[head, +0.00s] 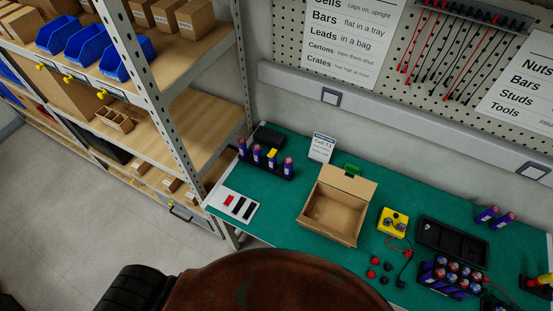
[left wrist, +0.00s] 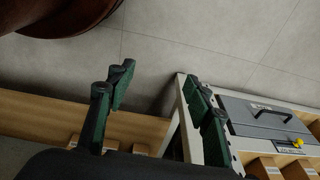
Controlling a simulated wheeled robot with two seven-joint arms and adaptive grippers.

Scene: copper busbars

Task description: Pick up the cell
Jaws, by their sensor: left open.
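Several blue-purple cells with reddish tops stand upright in a black rack (head: 265,172) at the left of the green bench. One of these cells (head: 288,166) is at the rack's right end. More cells (head: 455,272) are packed in a dark crate at the lower right, and a pair of cells (head: 488,214) is near the right back. My left gripper (left wrist: 158,88) shows only in the left wrist view, with its green-padded fingers wide apart and nothing between them. Floor and shelf parts lie beyond it, and no cell is in that view. My right gripper is not in view.
An open carton (head: 330,222) stands mid-bench on the green mat (head: 290,205). A white plate (head: 232,204) with bars, a yellow device (head: 393,222) and a black tray (head: 452,241) are also there. A metal shelf post (head: 150,85) rises left of the bench.

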